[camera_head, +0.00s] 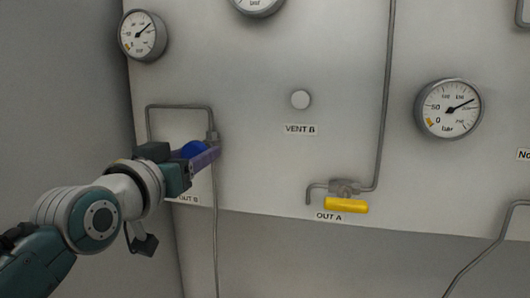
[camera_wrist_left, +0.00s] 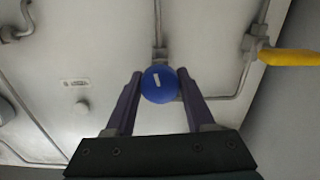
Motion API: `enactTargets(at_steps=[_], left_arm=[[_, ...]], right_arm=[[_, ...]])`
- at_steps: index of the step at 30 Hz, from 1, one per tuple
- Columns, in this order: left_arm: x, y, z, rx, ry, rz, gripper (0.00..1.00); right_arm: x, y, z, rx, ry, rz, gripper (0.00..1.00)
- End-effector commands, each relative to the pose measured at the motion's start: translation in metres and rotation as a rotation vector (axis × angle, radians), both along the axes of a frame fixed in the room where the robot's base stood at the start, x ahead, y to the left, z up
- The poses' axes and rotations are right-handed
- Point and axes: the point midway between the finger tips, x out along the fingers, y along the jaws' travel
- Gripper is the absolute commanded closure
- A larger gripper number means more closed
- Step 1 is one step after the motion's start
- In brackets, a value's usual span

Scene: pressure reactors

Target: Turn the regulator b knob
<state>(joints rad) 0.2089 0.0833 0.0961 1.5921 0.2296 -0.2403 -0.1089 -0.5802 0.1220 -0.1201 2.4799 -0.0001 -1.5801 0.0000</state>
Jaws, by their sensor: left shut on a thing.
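A round blue knob (camera_head: 194,149) stands out from the grey panel at the left, above a partly hidden label ending in "UT B". I take it for the regulator b knob, though no regulator label is readable. In the left wrist view the blue knob (camera_wrist_left: 160,84) shows its round face with a short white mark. My left gripper (camera_head: 207,155) reaches it from the lower left, and its two purple fingers are shut on it, one on each side. The fingers hide part of the knob in the head view. My right gripper is not in view.
A yellow valve handle (camera_head: 346,205) sits above the "OUT A" label. A round vent button (camera_head: 301,99) sits above "VENT B". Gauges (camera_head: 449,108) and thin pipes (camera_head: 386,100) are fixed to the panel. In the wrist view a yellow handle (camera_wrist_left: 290,57) lies right of the knob.

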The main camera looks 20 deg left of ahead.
Motion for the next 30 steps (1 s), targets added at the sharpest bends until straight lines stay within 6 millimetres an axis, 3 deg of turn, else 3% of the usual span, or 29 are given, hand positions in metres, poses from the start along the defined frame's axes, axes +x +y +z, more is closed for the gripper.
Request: enactTargets(at_steps=[11, 30], left_arm=[[0.0, 0.0, 0.0, -0.073, -0.003, 0.0, 1.0], [0.0, 0.0, 0.0, -0.45, -0.025, 0.001, 1.0]], right_arm=[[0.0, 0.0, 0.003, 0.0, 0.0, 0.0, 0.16], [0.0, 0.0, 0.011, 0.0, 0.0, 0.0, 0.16]])
